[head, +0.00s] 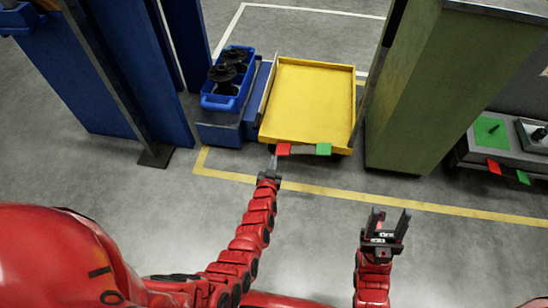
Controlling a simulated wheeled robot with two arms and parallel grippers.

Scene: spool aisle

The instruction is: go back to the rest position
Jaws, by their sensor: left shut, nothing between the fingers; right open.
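My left gripper (273,164) is shut and empty. Its tip is at the front edge of the yellow tray (310,95), close to a red tab (284,149) there; I cannot tell whether it touches. My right gripper (387,219) is open and empty, with two upright fingers above the bare floor, to the right of the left gripper and nearer to me.
A blue bin (228,102) with black spools (222,74) stands left of the tray. A green tab (323,149) is on the tray's front. A green cabinet (415,120) stands right, a blue post (135,70) left. Grey floor (440,245) is clear in front.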

